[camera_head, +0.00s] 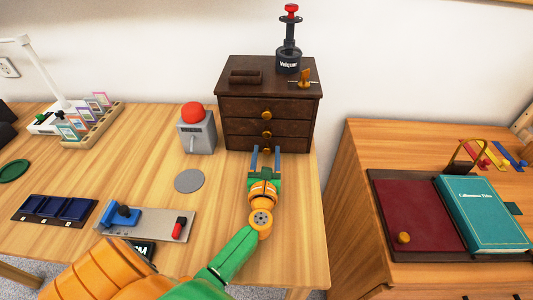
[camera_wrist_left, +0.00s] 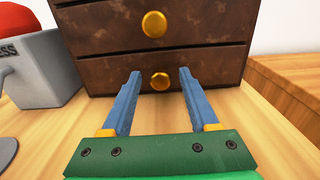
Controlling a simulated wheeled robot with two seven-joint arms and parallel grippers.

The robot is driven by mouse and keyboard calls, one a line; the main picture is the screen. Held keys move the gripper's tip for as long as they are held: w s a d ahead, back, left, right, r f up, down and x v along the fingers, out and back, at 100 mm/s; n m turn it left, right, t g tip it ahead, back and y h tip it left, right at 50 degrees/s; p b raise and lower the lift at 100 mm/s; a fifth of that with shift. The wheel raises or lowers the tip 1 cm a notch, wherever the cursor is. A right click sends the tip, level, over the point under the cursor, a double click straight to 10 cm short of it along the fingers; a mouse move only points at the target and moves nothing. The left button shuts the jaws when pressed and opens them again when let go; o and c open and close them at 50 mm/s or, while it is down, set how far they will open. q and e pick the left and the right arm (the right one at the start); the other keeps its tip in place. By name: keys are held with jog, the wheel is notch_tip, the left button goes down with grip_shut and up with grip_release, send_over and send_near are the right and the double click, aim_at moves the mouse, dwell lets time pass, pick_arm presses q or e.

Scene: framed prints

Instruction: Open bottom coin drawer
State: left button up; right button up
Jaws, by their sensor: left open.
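The brown coin cabinet (camera_head: 310,121) stands at the back of the table, with stacked drawers and round gold knobs. The bottom drawer (camera_head: 238,143) looks shut. Its knob (camera_wrist_left: 160,81) shows in the left wrist view, between and beyond my fingertips. My left gripper (camera_head: 266,150) is open in front of the bottom drawer, its blue fingers pointing at it; it also shows in the left wrist view (camera_wrist_left: 159,74). The fingers are either side of the knob's line, and I cannot tell whether they reach it. A middle drawer knob (camera_wrist_left: 154,24) is above. My right gripper is not in view.
A grey box with a red button (camera_head: 194,113) stands left of the cabinet. A grey disc (camera_head: 188,181) and a grey tool plate (camera_head: 150,222) lie left of my arm. A second table with a red board (camera_head: 411,210) and teal book (camera_head: 482,214) is at right.

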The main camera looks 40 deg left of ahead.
pick_arm(q)
grip_shut()
dwell(1.3)
